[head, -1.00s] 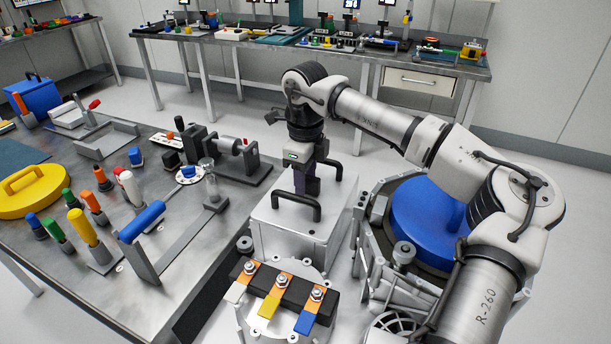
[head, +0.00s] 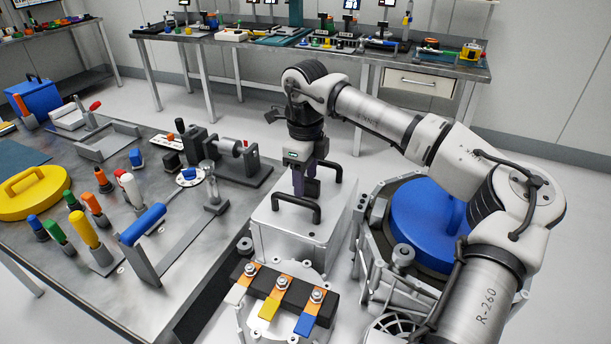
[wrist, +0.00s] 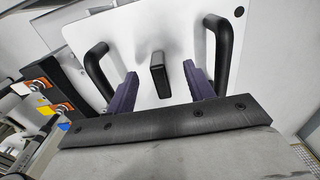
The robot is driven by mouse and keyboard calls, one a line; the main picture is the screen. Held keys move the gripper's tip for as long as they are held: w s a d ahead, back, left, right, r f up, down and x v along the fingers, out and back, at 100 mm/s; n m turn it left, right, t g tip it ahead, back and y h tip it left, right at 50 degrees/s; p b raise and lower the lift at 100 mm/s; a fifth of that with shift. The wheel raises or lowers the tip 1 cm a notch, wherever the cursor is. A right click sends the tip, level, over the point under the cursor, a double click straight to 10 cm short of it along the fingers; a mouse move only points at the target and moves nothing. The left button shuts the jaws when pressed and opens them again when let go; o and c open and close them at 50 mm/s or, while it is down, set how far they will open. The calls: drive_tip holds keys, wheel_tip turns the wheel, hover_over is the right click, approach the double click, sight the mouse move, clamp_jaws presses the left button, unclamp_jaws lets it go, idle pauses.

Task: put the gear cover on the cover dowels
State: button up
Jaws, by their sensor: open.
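The gear cover appears to be the silver box-shaped piece (head: 290,230) with two black bar handles and a black central grip block (wrist: 158,74). It sits level beside the table, behind the terminal block. My gripper (head: 304,186) is above its top, pointing down. In the wrist view my gripper (wrist: 159,70) is open, with one purple finger on each side of the central block and gaps to both. The black handles (wrist: 98,72) lie outside the fingers. I cannot see the cover dowels, nor tell whether the cover is seated on them.
A black terminal block (head: 285,290) with coloured tabs stands in front of the cover. A blue round cover (head: 425,225) in a metal frame is at the right. The table (head: 185,265) at the left holds a yellow lid (head: 35,195), several coloured-handled tools and a blue-handled lever (head: 142,223).

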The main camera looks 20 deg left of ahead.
drive_tip(key=shift+r+p, duration=1.05)
drive_tip(key=shift+r, duration=0.75)
wheel_tip(320, 180, up, 14)
drive_tip(key=b, duration=0.2)
drive_tip(key=shift+f, duration=0.15)
idle(1.1)
